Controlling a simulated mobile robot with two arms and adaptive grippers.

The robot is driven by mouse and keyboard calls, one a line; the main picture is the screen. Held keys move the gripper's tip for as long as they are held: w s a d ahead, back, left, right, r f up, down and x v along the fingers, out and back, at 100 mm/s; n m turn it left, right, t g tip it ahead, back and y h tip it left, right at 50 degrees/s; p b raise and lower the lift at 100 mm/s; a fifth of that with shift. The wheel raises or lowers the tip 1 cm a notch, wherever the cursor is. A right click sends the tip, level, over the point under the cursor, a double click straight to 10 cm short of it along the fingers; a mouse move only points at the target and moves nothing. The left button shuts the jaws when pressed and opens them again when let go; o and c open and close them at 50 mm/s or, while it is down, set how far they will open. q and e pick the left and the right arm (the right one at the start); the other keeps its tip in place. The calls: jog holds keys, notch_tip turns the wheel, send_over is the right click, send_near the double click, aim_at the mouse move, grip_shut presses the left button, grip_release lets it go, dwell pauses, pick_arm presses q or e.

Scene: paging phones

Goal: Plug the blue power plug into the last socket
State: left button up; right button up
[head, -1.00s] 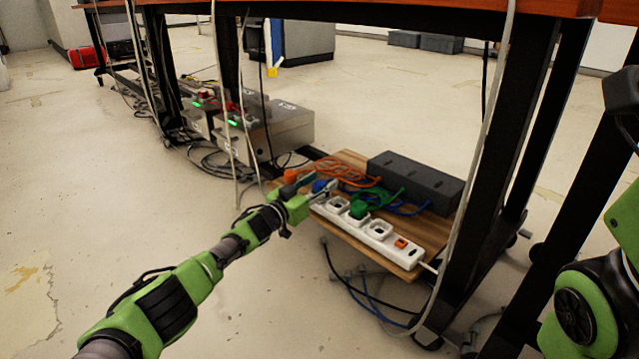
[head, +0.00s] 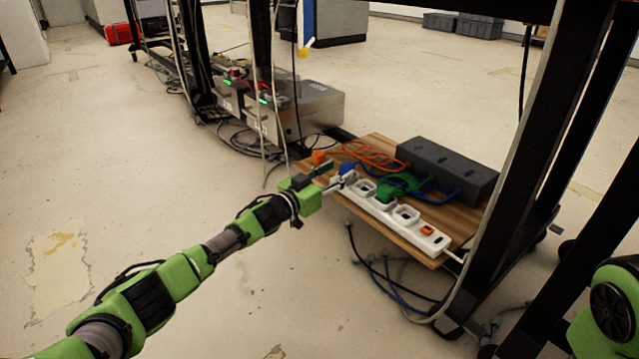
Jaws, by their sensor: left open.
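The white power strip (head: 437,241) lies on a wooden board, with an orange switch (head: 427,231) at its near right end. Pale square sockets run along it, and an empty-looking one (head: 407,214) is nearest the switch. The blue plug (head: 347,169) is at the strip's far left end, right beside my left gripper (head: 334,177). My left gripper is open, its fingers pointing at the blue plug. I cannot tell whether they touch it or how the plug is seated. A green plug and cable (head: 392,187) are at the strip's middle. My right gripper is out of view.
The wooden board (head: 462,217) also bears a dark grey box (head: 447,170) and an orange cable (head: 365,152). Black table legs (head: 510,190) stand to the right. Metal boxes (head: 300,110) and loose cables lie behind. The floor at left is clear.

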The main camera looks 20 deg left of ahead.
pick_arm(q)
jog(key=v, duration=0.6)
jog(key=shift+s, duration=0.35)
jog(key=shift+a+r, duration=0.1)
jog(key=shift+a, duration=0.05)
